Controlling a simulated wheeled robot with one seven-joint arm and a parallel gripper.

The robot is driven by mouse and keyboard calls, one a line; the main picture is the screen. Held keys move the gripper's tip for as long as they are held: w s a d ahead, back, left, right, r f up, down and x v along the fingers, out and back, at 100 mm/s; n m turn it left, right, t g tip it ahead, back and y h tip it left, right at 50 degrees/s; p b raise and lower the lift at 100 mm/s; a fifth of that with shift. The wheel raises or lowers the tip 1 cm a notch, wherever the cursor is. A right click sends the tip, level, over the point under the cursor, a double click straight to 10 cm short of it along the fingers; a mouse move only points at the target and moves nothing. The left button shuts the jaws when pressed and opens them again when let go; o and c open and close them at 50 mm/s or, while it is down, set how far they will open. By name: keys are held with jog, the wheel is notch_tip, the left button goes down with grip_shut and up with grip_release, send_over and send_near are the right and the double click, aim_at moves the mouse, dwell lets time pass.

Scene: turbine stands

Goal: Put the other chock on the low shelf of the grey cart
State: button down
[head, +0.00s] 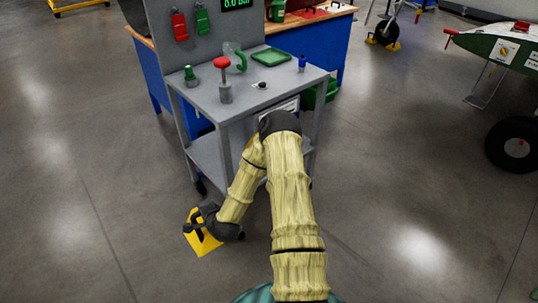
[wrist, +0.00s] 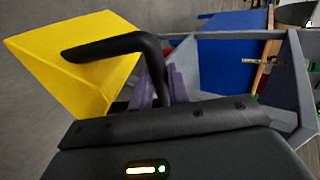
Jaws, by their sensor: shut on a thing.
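A yellow wedge chock (head: 205,246) with a black handle hangs from my gripper (head: 200,222), low and left of the cart's front in the head view. In the wrist view the chock (wrist: 75,65) fills the upper left, and my gripper (wrist: 162,85) is shut on its black bar handle. The grey cart (head: 212,104) stands ahead, with its low shelf (head: 207,156) open at the left. My arm hides the shelf's middle and right. The visible part of the shelf is bare. The cart's grey frame (wrist: 295,75) also shows at the right of the wrist view.
The cart's top holds a red-knobbed grey device (head: 225,85), a green tray (head: 272,57) and small bottles. A blue workbench (head: 330,45) stands behind. Another yellow chock (head: 392,44) sits at a wheel at the back right. Open floor lies left and right.

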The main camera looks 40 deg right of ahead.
aim_at(196, 213)
jog(key=w+a, duration=0.2)
jog(key=shift+a+r, duration=0.1)
jog(key=shift+a, duration=0.2)
jog(key=shift+s+a+f, duration=0.15)
jog(key=shift+s+f, duration=0.05)
jog(key=shift+f, duration=0.15)
jog(key=shift+w+r, duration=0.1)
